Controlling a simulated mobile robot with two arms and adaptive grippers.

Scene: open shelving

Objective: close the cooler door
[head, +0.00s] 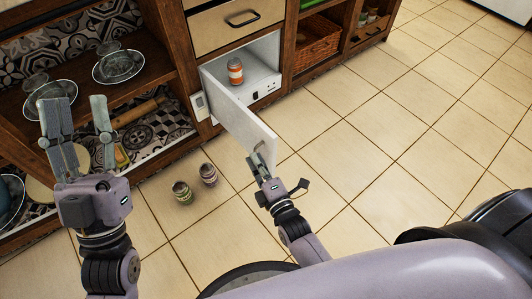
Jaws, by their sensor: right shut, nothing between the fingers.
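The white cooler (259,58) is set into the wooden shelving, and its inside shows. Its white door (235,112) stands open, swung out from the left side toward me over the floor. An orange and white can (235,72) stands inside the cooler. My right gripper (259,160) is shut with nothing held, at the near free end of the door. It overlaps the door's end in the picture; I cannot tell if they touch. My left gripper (77,101) is raised at the left in front of the shelves, fingers apart and empty.
Two small cans (208,175) stand on the tiled floor left of the door. Glass dishes (118,66) sit on the left shelf. A drawer (236,22) is above the cooler. A woven basket (317,45) is to its right. The tiled floor (400,120) at the right is clear.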

